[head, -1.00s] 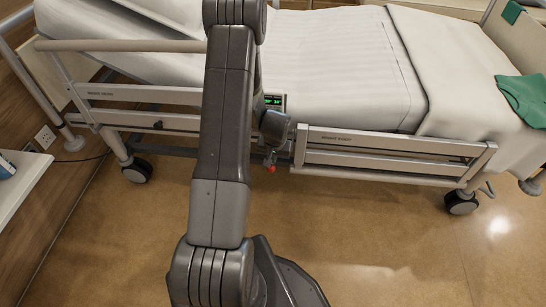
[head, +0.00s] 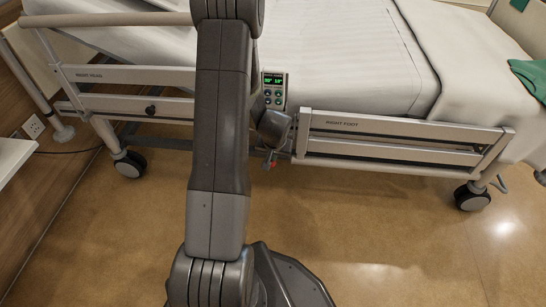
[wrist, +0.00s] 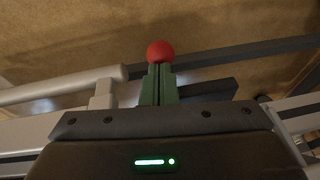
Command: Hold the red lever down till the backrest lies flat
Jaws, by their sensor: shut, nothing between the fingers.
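The red lever's round knob (wrist: 161,51) shows at the fingertips of my gripper (wrist: 160,70) in the wrist view. The fingers are shut together with nothing between them. The knob appears just beyond the tips; I cannot tell whether they touch it. In the head view the red knob (head: 273,165) shows small below the bed's side, under my wrist. The lever's arm is mostly hidden. The backrest (head: 125,42) at the upper left of the bed appears sloped, partly hidden by my arm and the rail.
A control panel with green displays (head: 274,88) sits on the bed side between the head rail (head: 130,75) and the foot rail (head: 385,127). A green cloth (head: 533,78) lies at the foot end. A white bedside surface (head: 10,155) is at left. The floor in front is clear.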

